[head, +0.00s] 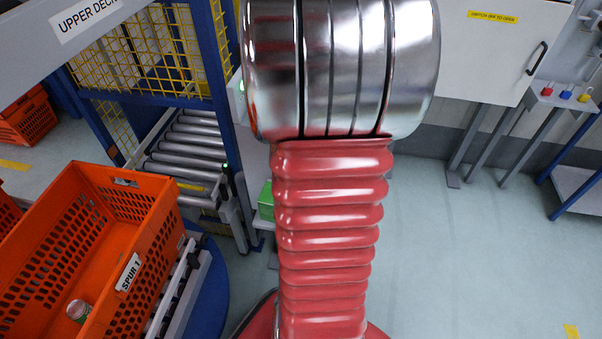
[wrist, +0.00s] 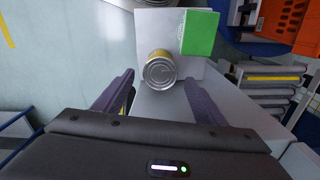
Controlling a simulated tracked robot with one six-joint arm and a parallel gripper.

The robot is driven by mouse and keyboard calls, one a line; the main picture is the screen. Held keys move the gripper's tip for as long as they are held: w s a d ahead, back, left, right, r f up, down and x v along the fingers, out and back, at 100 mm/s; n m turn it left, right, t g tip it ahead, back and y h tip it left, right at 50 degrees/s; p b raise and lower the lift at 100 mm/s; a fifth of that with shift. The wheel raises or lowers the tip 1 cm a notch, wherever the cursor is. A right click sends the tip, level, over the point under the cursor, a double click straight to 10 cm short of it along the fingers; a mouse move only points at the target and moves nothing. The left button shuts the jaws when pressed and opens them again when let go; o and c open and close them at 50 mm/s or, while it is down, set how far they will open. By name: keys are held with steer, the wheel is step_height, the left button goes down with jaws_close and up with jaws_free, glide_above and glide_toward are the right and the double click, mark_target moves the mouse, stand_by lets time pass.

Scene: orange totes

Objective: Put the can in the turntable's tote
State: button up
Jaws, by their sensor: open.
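In the wrist view a can (wrist: 159,70) with a bare metal end and a yellow side stands on a light grey surface (wrist: 148,30). My gripper (wrist: 159,80) is open, with one dark finger on each side of the can; neither finger visibly touches it. In the head view my arm hides the can and gripper. An orange tote (head: 130,274) marked SPUR 1 sits at lower left over the blue round turntable (head: 214,285). A small red and white can-like item (head: 79,310) lies inside this tote.
A green box (wrist: 199,32) is close to the right of the can; its edge also shows in the head view (head: 265,203). A roller conveyor (head: 190,150) is behind the tote. A white cabinet (head: 500,50) stands at back right. The floor at right is clear.

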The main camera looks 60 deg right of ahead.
step_height(320, 180, up, 6)
steer(key=shift+f, duration=0.1)
stand_by(0.9)
steer(key=w+a+r+n+t+h, duration=0.1)
steer(key=w+a+r+n+t, duration=0.25)
steer(key=a, duration=0.85)
steer(key=w+a+r+n, duration=0.2)
steer(key=a+r+n, duration=0.3)
steer(key=a, duration=0.6)
steer(key=s+a+n+t+y, duration=0.1)
steer(key=s+a+n+t, duration=0.1)
steer(key=a+n, duration=0.4)
steer(key=shift+s+a+n, duration=0.35)
steer(key=shift+s+a, duration=0.4)
steer(key=shift+a, duration=1.4)
steer(key=shift+o, duration=0.4)
steer(key=shift+f, duration=0.1)
